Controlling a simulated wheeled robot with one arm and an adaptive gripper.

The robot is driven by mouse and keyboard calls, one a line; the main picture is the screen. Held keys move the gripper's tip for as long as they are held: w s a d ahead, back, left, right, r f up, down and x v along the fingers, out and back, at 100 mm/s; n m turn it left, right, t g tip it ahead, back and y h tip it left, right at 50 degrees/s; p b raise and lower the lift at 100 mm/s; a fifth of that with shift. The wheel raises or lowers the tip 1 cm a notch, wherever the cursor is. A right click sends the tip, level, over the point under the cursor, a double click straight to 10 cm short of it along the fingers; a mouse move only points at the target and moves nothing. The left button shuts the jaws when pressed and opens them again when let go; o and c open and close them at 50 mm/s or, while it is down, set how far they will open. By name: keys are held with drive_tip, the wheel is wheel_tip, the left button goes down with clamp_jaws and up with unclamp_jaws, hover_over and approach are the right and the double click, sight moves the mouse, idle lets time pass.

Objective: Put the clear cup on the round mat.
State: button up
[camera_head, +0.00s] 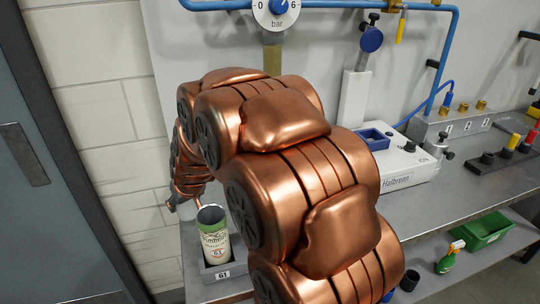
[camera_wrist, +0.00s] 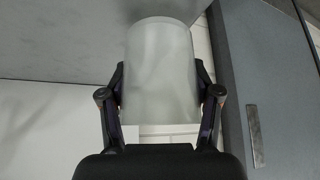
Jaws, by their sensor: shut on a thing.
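The clear cup (camera_wrist: 160,62) looks frosted and pale in the wrist view. My gripper (camera_wrist: 160,88) is shut on it, with one finger on each side of its wall. In the head view my copper arm hides most of the gripper. A small pale part of what looks like the cup (camera_head: 187,209) shows at the left end of the bench, just left of the printed can. I cannot tell whether the cup touches the bench. I do not see the round mat in either view.
A green and white can (camera_head: 215,246) stands in a grey holder (camera_head: 222,273) marked 61. A white Halbrean machine (camera_head: 405,172) stands on the bench (camera_head: 440,200) to the right. A green crate (camera_head: 484,231) and spray bottle (camera_head: 450,258) are below. A grey door (camera_head: 40,200) is left.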

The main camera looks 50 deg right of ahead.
drive_tip(key=d+p, duration=0.1)
drive_tip(key=d, duration=1.8)
drive_tip(key=s+d+p, duration=0.1)
drive_tip(key=d, duration=0.9)
drive_tip(key=shift+p, duration=0.35)
drive_tip(key=shift+d+r+p, duration=0.15)
drive_tip(key=shift+d+p, duration=0.35)
drive_tip(key=shift+d, duration=1.25)
drive_tip(key=shift+f+p, duration=0.35)
drive_tip(key=shift+f, duration=0.1)
drive_tip(key=o, duration=1.2)
drive_tip(key=shift+o, duration=0.2)
drive_tip(key=b+v, duration=0.3)
drive_tip(key=v, duration=0.9)
